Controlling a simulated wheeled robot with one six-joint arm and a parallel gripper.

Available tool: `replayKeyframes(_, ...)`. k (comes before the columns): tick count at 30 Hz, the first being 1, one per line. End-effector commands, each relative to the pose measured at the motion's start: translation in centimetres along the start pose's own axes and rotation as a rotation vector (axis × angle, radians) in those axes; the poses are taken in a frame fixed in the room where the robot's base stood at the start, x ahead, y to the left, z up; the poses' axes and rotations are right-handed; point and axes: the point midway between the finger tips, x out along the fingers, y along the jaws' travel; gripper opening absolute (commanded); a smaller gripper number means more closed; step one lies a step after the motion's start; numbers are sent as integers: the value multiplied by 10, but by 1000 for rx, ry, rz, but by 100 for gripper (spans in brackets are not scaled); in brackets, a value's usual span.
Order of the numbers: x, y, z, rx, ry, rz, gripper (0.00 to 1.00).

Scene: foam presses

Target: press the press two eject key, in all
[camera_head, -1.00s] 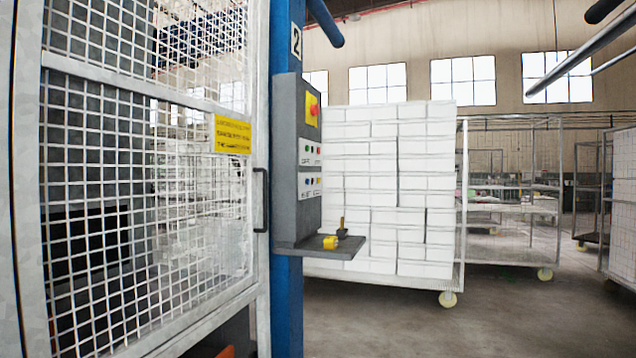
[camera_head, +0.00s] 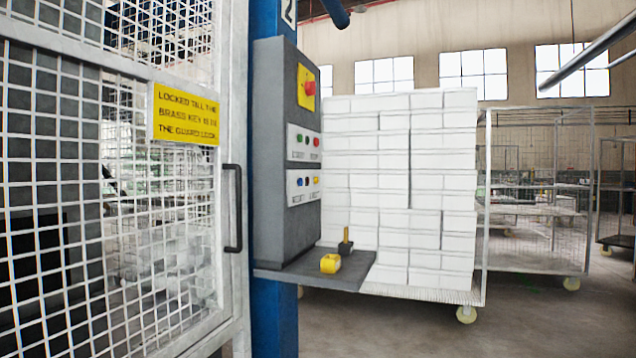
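The grey control box (camera_head: 286,150) of press two stands on a blue post left of centre, under a sign with a "2" (camera_head: 289,11). It carries a red mushroom button (camera_head: 309,88) on a yellow plate. Below is a white strip with a green button (camera_head: 299,138) and a red button (camera_head: 314,143). A lower white strip has blue-looking buttons (camera_head: 299,182) and a yellow button (camera_head: 316,181) at its right end. The lower labels are too small to read surely, so I cannot tell which key is eject. My gripper is not in view.
A shelf (camera_head: 350,281) juts out under the box, holding a yellow block (camera_head: 330,263) and a small upright brass-coloured piece (camera_head: 346,240). A mesh guard door with a black handle (camera_head: 233,208) and yellow sign (camera_head: 186,114) stands left. White blocks (camera_head: 395,180) fill a trolley behind. Floor at lower right is clear.

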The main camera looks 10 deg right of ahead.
Motion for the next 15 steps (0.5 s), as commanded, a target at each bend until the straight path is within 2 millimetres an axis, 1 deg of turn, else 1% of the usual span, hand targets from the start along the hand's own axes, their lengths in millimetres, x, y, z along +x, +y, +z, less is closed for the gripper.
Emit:
replayKeyframes(5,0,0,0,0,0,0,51)
replayKeyframes(8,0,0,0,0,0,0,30)
replayKeyframes(9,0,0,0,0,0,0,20)
replayKeyframes(12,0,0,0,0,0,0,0)
replayKeyframes(15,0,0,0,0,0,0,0)
